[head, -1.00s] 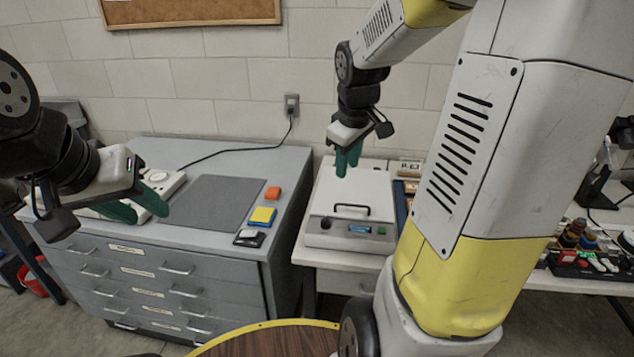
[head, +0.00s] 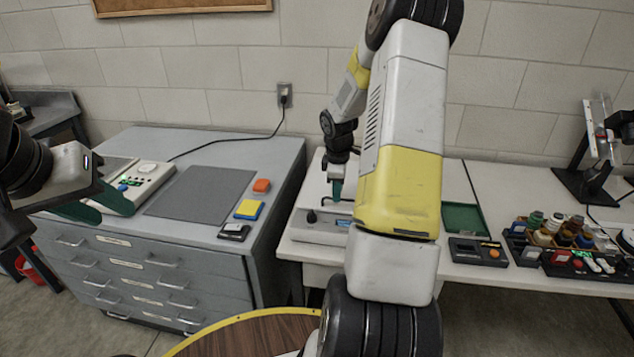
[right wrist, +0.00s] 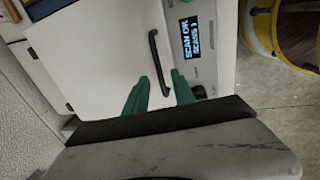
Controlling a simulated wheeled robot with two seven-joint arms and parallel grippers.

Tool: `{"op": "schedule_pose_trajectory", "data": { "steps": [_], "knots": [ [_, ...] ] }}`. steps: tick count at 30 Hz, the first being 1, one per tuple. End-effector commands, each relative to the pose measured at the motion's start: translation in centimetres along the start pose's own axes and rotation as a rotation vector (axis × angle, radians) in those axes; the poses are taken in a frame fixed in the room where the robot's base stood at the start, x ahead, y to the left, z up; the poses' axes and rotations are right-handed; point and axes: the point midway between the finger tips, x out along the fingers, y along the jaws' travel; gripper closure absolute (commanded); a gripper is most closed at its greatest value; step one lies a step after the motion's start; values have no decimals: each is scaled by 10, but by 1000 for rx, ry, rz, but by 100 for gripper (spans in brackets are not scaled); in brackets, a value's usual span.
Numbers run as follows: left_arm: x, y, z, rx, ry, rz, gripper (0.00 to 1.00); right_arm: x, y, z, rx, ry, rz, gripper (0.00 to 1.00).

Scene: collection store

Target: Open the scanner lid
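The scanner (head: 318,229) is a pale grey box on the white bench. Its white lid (right wrist: 95,50) appears down and flat, with a black bar handle (right wrist: 153,48). A small display (right wrist: 191,38) beside the lid reads "SCAN OK". My right gripper (right wrist: 160,76) has its green fingers apart, with one end of the handle showing between them; I cannot tell if they touch it. In the head view my right gripper (head: 336,190) is low over the scanner, and my arm hides much of the scanner. My left gripper (head: 112,206) is open and empty by the grey cabinet.
The grey cabinet (head: 215,235) at left bears a dark mat (head: 200,195), a control box (head: 150,178) and small coloured blocks. Right of my arm are a green tray (head: 462,218), a dark device (head: 478,252) and a rack of bottles (head: 550,240). A round wooden top (head: 250,335) stands in front.

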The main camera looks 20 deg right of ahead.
Motion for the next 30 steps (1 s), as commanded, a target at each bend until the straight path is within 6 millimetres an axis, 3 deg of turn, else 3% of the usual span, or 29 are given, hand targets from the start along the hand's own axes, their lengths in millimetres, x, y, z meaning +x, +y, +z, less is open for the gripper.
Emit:
{"op": "schedule_pose_trajectory", "data": {
  "steps": [4, 13, 18, 30],
  "knots": [
    [0, 0, 0, 0, 0, 0, 64, 13, 0, 0, 1, 0, -1, 69],
    [0, 0, 0, 0, 0, 0, 64, 16, 0, 0, 1, 1, 1, 69],
    [0, 0, 0, 0, 0, 0, 64, 16, 0, 0, 1, 1, 1, 100],
    [0, 0, 0, 0, 0, 0, 64, 15, 0, 0, 1, 1, 1, 100]
  ]
}}
